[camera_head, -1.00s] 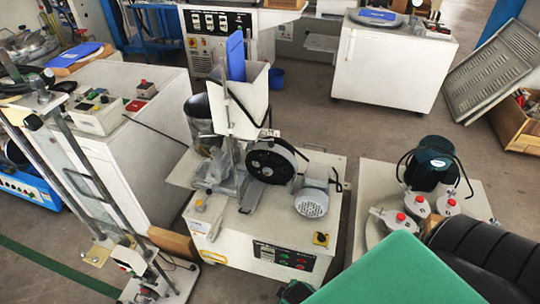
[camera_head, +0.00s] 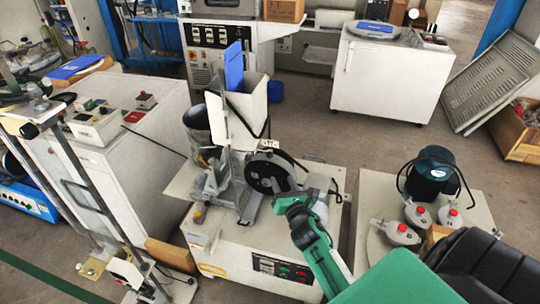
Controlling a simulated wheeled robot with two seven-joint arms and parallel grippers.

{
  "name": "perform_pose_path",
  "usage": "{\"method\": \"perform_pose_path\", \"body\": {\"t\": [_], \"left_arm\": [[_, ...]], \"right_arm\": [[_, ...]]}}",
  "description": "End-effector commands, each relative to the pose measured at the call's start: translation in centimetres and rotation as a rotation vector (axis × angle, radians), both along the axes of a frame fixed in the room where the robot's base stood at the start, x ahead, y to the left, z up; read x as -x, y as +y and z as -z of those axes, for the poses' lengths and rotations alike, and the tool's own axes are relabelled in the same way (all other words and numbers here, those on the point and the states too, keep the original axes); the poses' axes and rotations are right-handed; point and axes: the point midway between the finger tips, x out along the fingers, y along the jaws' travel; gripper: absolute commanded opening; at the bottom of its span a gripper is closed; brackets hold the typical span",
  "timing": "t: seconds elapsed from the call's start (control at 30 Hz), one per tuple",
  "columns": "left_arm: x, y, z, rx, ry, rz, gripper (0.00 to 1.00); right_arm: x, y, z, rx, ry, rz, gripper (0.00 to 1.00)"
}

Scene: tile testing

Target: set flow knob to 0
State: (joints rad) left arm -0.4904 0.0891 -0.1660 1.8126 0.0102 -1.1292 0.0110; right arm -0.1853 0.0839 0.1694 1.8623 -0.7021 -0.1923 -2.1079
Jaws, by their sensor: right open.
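The machine (camera_head: 215,245) is a pale box in the middle, with a black wheel (camera_head: 268,172) and a white hopper (camera_head: 247,110) on top. Its front panel (camera_head: 280,268) is dark, with small red and green buttons, partly covered by my right arm. No knob marked as flow can be made out; a yellow-and-black knob on the machine's front right corner is hidden behind my arm. My left gripper is out of view.
A white bench with a control box (camera_head: 95,125) stands left. On the right, a pale stand (camera_head: 375,200) carries a black motor (camera_head: 432,172) and red-capped containers (camera_head: 418,215). A metal frame stands at the front left. Floor is open behind the machine.

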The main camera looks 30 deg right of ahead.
Motion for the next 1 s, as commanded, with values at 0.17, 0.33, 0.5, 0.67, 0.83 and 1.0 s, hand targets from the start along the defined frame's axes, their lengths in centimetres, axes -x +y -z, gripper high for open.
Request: {"method": "perform_pose_path", "body": {"t": [0.17, 0.33, 0.5, 0.67, 0.83, 1.0], "left_arm": [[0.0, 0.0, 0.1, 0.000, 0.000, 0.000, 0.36], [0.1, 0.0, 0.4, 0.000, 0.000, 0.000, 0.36], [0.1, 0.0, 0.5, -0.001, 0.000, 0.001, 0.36], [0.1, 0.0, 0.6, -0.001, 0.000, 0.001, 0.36], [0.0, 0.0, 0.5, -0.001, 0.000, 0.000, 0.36], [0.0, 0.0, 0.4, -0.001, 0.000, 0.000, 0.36]], "right_arm": [[-1.1, -0.4, -0.5, 0.042, -0.005, -0.004, 0.43], [-3.5, -1.1, -0.5, 0.038, -0.005, -0.003, 0.43], [-6.6, -1.9, -0.5, 0.036, -0.004, -0.002, 0.43], [-9.3, -2.7, -0.4, 0.035, -0.003, -0.002, 0.43], [-11.6, -3.4, -0.4, 0.035, -0.003, -0.003, 0.43], [-12.9, -3.7, -0.3, 0.035, -0.001, -0.003, 0.43]]}}
